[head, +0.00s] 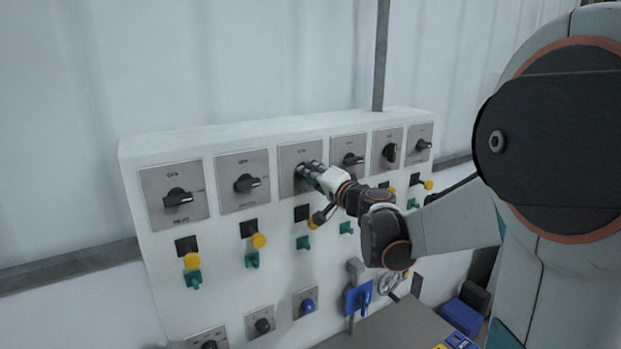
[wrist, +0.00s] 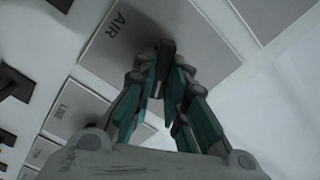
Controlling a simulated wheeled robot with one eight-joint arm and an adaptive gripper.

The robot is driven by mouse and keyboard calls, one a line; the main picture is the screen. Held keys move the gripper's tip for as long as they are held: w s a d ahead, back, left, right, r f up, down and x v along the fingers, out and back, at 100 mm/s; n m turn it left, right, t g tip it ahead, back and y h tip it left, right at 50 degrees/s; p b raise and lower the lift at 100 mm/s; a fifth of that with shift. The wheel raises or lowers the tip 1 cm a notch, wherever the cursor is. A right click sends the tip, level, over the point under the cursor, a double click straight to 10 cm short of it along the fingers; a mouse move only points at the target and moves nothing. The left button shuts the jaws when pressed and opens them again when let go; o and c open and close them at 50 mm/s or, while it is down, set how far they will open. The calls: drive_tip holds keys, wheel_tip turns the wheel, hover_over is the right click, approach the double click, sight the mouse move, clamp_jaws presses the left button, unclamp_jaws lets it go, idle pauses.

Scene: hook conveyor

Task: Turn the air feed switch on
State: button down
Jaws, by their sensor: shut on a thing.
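The air feed switch is a dark rotary knob (wrist: 166,47) on a square grey plate (head: 289,154). The plate is third from the left in the top row of the white panel (head: 226,285). In the wrist view, the plate (wrist: 111,58) carries the letters "AIR". My gripper (head: 309,172) is at this plate, its green-sided fingers (wrist: 167,82) closed around the knob. The fingers hide most of the knob in both views, so I cannot tell its exact angle.
Similar rotary switches flank it: two on the left, the nearer with a knob (head: 246,183), and several on the right (head: 352,159). Yellow buttons (head: 259,241) and green levers (head: 252,260) sit below. Lower down are a blue knob (head: 308,306) and a blue-plated switch (head: 359,297).

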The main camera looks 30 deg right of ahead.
drive_tip(key=m, duration=0.1)
drive_tip(key=m+b, duration=0.1)
drive_tip(key=m, duration=0.3)
drive_tip(key=shift+f+b, duration=0.25)
drive_tip(key=shift+b, duration=0.1)
drive_tip(key=shift+s+m, duration=0.1)
drive_tip(key=shift+m, duration=0.3)
drive_tip(key=c, duration=1.6)
unclamp_jaws()
drive_tip(key=shift+d, duration=0.1)
drive_tip(key=shift+r, duration=0.1)
